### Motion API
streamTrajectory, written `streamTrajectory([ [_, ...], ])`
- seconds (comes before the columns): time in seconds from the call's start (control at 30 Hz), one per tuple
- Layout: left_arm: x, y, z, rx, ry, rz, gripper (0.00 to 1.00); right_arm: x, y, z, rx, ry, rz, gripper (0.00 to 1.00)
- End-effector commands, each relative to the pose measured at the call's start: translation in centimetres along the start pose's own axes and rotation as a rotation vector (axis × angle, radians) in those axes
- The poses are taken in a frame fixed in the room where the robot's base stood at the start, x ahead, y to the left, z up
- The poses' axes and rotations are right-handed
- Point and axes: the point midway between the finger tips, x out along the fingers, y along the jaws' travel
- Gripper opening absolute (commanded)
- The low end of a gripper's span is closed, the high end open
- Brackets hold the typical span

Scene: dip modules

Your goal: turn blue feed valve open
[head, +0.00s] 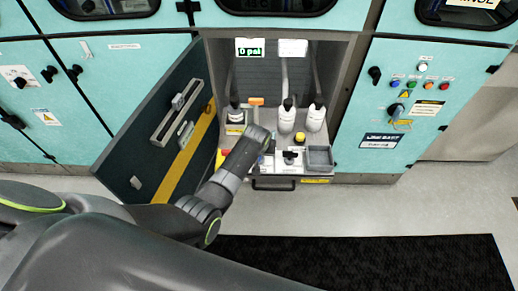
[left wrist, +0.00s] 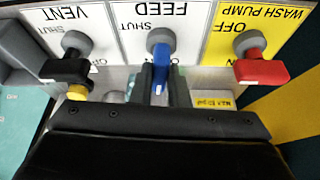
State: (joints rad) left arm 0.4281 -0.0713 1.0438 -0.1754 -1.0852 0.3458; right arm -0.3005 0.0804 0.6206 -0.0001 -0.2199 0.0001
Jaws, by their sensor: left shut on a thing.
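The blue feed valve handle (left wrist: 160,62) hangs from its round grey hub below the upside-down FEED label (left wrist: 160,12) in the left wrist view. My left gripper (left wrist: 161,78) is shut on this handle, one dark finger on each side. The handle points down in the picture, towards my gripper. In the head view my left gripper (head: 266,138) reaches into the open cabinet bay and hides the blue handle. My right gripper is not in view.
In the left wrist view, a black vent handle (left wrist: 66,70) and a red wash pump handle (left wrist: 262,70) flank the blue one. An open cabinet door (head: 160,120) stands left of the bay. White bottles (head: 287,118), a grey bin (head: 319,158) and a 0 psi display (head: 250,48) are in the bay.

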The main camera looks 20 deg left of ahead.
Motion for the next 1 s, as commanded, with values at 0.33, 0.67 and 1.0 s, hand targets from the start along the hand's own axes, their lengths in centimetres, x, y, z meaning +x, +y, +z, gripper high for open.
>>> streamTrajectory([
  [0.33,0.0,0.11,0.0,-0.105,-0.001,-0.043,0.0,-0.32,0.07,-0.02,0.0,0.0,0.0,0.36],
  [0.67,0.01,0.08,-0.01,-0.118,-0.001,-0.048,0.0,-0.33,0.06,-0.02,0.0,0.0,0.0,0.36],
  [1.0,0.01,0.08,-0.01,-0.117,-0.001,-0.048,0.36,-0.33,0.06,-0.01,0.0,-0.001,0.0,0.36],
])
